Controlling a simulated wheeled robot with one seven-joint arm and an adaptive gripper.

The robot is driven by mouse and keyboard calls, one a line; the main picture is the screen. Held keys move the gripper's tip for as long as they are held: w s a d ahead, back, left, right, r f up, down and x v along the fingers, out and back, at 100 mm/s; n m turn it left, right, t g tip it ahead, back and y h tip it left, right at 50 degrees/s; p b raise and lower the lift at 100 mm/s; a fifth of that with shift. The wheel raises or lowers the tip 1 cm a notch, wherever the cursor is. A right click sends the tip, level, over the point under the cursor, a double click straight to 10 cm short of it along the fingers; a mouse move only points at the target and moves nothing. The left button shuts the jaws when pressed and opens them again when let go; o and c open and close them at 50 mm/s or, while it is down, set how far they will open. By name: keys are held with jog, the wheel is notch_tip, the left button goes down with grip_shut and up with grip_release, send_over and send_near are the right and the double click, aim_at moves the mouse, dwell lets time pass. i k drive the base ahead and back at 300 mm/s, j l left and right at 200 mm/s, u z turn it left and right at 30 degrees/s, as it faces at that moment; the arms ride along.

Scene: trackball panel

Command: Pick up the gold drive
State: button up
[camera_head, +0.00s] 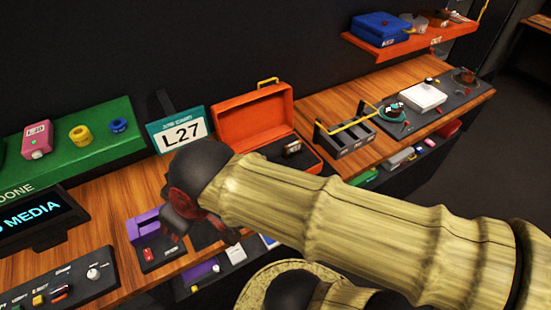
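No drive is clearly gold in the head view. A small dark block with a pale gold end (292,147) lies in the open orange case (262,112); I cannot tell if it is the gold drive. My gripper (177,225) is at the end of my tan ribbed arm, left of and in front of the case. It hangs over the wooden desk, close to the purple holder (147,225) and a small red item (148,254). Its fingers are dark and partly hidden, so their opening and any held thing cannot be made out.
A sign reading L27 (182,131) stands behind my gripper. A green tray (100,164) holds a pink box and yellow and blue rings. A black knob panel (65,287) is at front left. A slotted rack (346,138) stands right of the case. My arm hides the desk's middle.

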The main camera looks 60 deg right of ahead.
aim_at(291, 150)
jog(key=z, duration=2)
jog(key=i+j+u, duration=0.1)
jog(key=u, duration=0.15)
jog(key=i, duration=0.1)
